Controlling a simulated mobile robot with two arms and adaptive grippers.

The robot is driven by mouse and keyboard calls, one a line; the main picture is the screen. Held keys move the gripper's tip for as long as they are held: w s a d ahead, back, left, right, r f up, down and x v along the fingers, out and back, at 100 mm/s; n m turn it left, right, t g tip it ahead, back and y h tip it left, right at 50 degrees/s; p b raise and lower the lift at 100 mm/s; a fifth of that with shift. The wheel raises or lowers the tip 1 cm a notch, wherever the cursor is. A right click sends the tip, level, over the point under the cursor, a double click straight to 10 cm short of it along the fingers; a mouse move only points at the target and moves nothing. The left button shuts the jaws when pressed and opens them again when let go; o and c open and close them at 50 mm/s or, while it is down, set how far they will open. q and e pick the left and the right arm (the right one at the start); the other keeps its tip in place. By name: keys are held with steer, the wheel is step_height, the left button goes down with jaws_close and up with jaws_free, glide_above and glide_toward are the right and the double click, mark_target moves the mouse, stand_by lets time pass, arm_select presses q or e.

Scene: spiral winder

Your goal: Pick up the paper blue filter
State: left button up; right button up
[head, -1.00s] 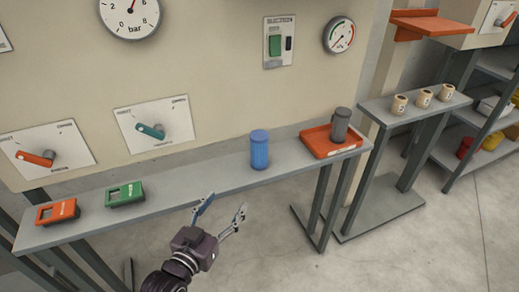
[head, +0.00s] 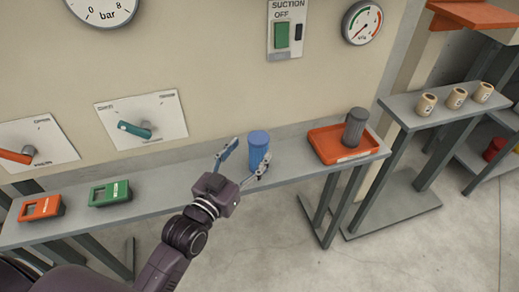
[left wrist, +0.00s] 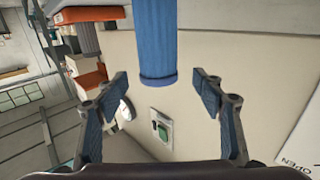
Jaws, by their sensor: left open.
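The blue filter (head: 258,146) is a ribbed blue cylinder standing upright on the grey shelf (head: 190,189). My left gripper (head: 244,157) is open at the shelf's front edge, with its fingers on either side of the filter's near side in the head view. In the left wrist view the filter (left wrist: 156,45) lies between and just beyond the open fingertips (left wrist: 163,85), with a gap on both sides. The fingers do not appear to touch it. My right gripper is not in view.
A grey ribbed cylinder (head: 355,127) stands in an orange tray (head: 328,150) right of the filter. Green (head: 110,194) and orange (head: 41,208) boxes sit at the shelf's left. Several cream cups, including one (head: 426,104), stand on a separate stand. The wall panel rises behind.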

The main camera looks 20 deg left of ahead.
arm_select(q)
steer(key=w, duration=0.2)
steer(key=w+d+p, duration=0.1)
steer(key=w, duration=0.2)
steer(key=shift+d+f+p, duration=0.1)
steer(key=shift+d+p, duration=0.05)
steer(key=shift+p, duration=0.15)
steer(key=shift+c, duration=0.3)
steer(key=c, duration=1.3)
